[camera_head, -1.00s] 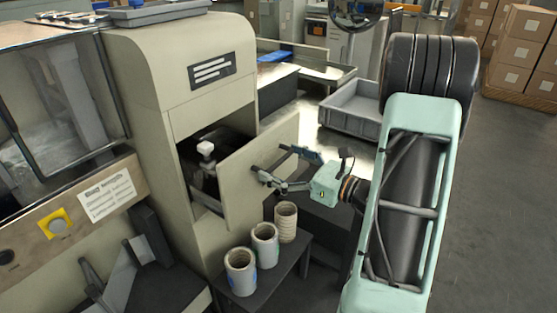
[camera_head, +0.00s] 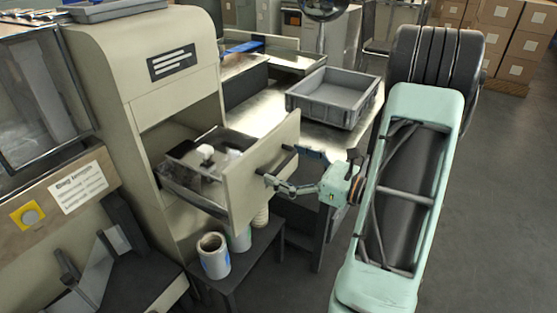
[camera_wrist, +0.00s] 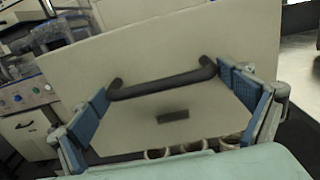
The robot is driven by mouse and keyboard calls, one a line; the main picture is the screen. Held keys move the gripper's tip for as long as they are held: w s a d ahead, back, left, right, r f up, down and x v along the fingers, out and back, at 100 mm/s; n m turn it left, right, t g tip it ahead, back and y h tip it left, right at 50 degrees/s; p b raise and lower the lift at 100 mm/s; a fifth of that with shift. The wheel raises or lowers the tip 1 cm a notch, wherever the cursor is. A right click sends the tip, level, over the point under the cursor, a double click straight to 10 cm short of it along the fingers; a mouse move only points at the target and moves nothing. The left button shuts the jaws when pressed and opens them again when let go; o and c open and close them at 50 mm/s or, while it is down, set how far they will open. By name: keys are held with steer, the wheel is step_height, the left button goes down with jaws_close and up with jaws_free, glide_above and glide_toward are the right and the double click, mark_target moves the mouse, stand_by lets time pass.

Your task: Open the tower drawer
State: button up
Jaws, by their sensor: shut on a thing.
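The tower (camera_head: 130,60) is a tall beige cabinet at the left in the head view. Its drawer (camera_head: 262,170) is slid well out, and its dark interior shows a white-topped item (camera_head: 205,152) inside. The drawer's beige front fills much of the wrist view (camera_wrist: 215,50). A black bar handle (camera_wrist: 165,85) crosses that front.
Several rolls, one a grey-white roll (camera_head: 214,256), stand on a dark small table (camera_head: 245,265) below the drawer, partly hidden by it. A grey bin (camera_head: 335,97) sits on the metal bench behind. Open floor (camera_head: 490,190) lies to the right.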

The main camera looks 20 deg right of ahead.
steer(key=shift+s+d, duration=0.15)
steer(key=shift+d, duration=0.1)
steer(key=o, duration=1.3)
steer(key=v, duration=1.2)
steer(key=shift+a, duration=0.1)
